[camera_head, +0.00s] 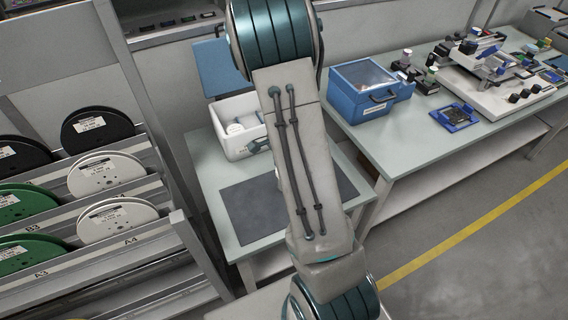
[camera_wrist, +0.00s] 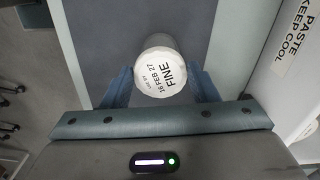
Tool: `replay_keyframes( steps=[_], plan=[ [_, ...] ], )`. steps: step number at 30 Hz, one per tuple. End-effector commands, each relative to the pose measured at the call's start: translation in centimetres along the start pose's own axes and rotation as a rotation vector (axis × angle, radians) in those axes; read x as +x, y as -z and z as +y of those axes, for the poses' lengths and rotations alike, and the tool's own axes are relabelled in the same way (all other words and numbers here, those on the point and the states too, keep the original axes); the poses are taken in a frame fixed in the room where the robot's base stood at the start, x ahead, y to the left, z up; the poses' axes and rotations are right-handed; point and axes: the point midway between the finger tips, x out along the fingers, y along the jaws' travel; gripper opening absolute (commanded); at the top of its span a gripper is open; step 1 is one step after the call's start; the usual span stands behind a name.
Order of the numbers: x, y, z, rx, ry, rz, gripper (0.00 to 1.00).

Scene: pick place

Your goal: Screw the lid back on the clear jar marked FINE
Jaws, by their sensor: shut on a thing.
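In the wrist view, my gripper (camera_wrist: 163,80) has its two blue fingers on either side of a round white lid (camera_wrist: 160,73) and is shut on it. The lid's face reads FINE, with a use-by date of 16 FEB 27. A pale rounded side shows just beyond that face. I cannot tell whether it is the lid's own skirt or the clear jar, nor whether the lid is seated. The grey mat lies beyond it. In the head view, my arm hides the gripper and nearly all of what it holds.
The dark grey mat (camera_head: 255,212) lies on a light table. A white bin (camera_head: 233,147) with pale round items stands at its back; its wall reads PASTE KEEP COOL in the wrist view (camera_wrist: 292,40). A blue case (camera_head: 362,100) is on the right bench. A spool rack (camera_head: 140,150) stands left.

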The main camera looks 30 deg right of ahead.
Motion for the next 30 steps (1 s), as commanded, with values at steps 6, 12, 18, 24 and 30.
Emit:
replay_keyframes(
  steps=[6, 12, 18, 24, 30],
  plan=[
    [-0.01, -0.02, -0.06, 0.087, 0.000, 0.000, 0.38],
    [0.02, 0.00, -0.06, 0.087, 0.000, 0.000, 0.38],
    [-0.21, 0.02, -0.07, 0.184, -0.002, 0.001, 0.38],
    [-0.20, 0.06, -0.16, 0.366, -0.002, 0.002, 0.38],
    [-0.02, 0.09, -0.22, 0.439, 0.000, 0.001, 0.38]
  ],
)
